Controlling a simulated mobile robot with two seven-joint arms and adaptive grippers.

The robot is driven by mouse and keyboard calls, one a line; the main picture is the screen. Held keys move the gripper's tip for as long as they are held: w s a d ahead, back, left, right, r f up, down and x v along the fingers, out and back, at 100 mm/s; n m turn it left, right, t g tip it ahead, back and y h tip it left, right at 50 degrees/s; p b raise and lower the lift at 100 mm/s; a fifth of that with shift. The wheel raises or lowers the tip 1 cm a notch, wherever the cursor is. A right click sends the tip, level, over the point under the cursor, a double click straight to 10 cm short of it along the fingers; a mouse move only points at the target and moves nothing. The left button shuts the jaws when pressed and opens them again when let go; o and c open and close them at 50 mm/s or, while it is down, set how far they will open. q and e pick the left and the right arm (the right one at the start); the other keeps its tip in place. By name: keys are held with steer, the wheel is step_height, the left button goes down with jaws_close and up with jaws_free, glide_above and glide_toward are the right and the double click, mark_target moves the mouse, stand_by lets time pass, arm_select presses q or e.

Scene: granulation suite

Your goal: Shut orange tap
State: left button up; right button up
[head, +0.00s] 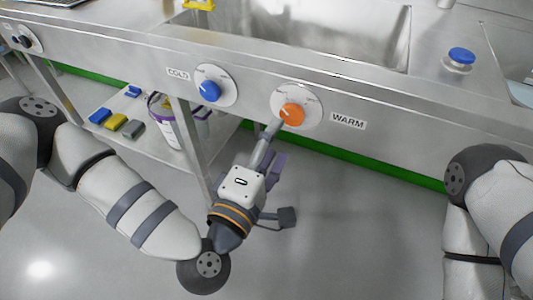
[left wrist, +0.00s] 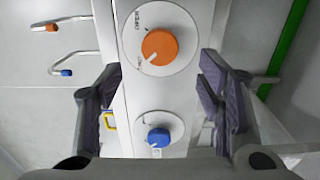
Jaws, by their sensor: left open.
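The orange tap knob (head: 292,114) sits on a round white dial on the steel front panel, next to the WARM label. In the left wrist view the orange knob (left wrist: 160,47) is ahead of the fingers, roughly centred between them, and its pointer line is turned toward the lower left. My left gripper (head: 272,132) is just below and in front of the orange knob in the head view. Its fingers (left wrist: 158,88) stand wide apart with nothing between them, and contact with the knob does not show. My right gripper is out of view.
A blue knob (head: 210,91) with a COLD label (head: 178,73) is left of the orange one; it also shows in the left wrist view (left wrist: 158,138). A sink basin (head: 330,35) is above. A blue button (head: 461,55) is at right. A lower shelf (head: 150,142) holds a bucket (head: 163,122).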

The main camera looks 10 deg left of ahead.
arm_select(q)
steer(key=v, duration=0.4)
steer(key=shift+s+a, duration=0.1)
steer(key=shift+s, duration=0.3)
steer(key=s+d+f+m+g+h+p, duration=0.2)
steer(key=s+f+m+g+p, duration=0.1)
steer(key=s+f+m+g, duration=0.8)
steer(key=s+a+f+m+g+y+p, duration=0.1)
steer(key=s+a+f+g+y, duration=0.1)
steer(key=s+a, duration=0.8)
steer(key=s+a+f+m+g+y+p, duration=0.2)
steer(key=s+a+g+y, duration=0.3)
steer(key=s+a, duration=0.5)
steer(key=shift+s+f+g+y, duration=0.3)
steer(key=shift+s+f+g, duration=0.5)
steer(key=shift+s, duration=0.25)
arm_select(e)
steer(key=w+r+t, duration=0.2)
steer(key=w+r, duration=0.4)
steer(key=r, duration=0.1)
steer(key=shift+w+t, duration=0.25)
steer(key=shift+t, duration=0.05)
